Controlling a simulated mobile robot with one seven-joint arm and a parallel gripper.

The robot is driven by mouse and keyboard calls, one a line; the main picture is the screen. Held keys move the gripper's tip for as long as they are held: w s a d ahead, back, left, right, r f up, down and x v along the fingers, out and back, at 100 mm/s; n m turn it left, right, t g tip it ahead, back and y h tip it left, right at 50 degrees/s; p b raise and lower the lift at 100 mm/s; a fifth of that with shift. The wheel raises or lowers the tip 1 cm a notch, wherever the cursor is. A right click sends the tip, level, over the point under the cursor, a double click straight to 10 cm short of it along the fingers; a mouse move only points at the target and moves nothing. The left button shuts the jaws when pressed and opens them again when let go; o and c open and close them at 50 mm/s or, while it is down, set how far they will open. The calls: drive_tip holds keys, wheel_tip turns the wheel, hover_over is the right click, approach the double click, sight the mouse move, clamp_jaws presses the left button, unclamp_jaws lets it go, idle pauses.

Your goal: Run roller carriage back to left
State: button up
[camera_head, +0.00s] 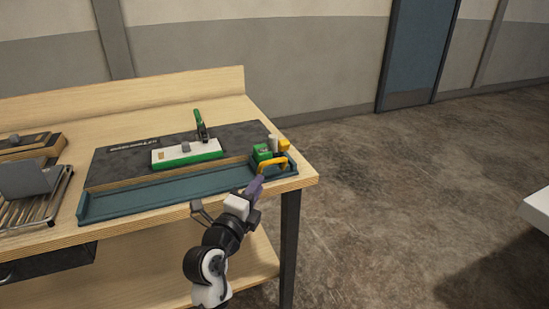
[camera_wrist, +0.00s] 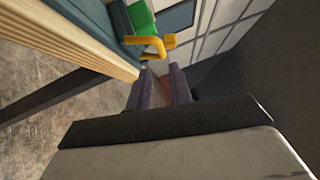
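The roller carriage (camera_head: 263,153) is a green block with yellow parts at the right end of a long teal tray. Its yellow handle (camera_head: 274,162) faces the front edge of the bench. My gripper (camera_head: 260,181) has purple fingers and is just in front of the handle. In the wrist view my gripper (camera_wrist: 160,72) shows a gap between its fingers, with nothing seen held. The yellow handle (camera_wrist: 147,45) lies just beyond the fingertips, towards the left one, with the green block (camera_wrist: 140,17) behind it. Whether a finger touches the handle cannot be told.
The teal tray (camera_head: 160,192) runs along the bench front, left of the carriage. Behind it lies a dark mat (camera_head: 118,157) with a white and green clamp fixture (camera_head: 187,153). A wire rack (camera_head: 38,207) stands at the left. The bench (camera_head: 150,228) ends just right of the carriage.

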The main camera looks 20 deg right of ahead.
sight(273, 162)
drive_tip(key=p+x, duration=0.3)
drive_tip(key=x, duration=0.7)
drive_tip(key=shift+w+d, duration=0.15)
drive_tip(key=shift+w, duration=0.05)
clamp_jaws()
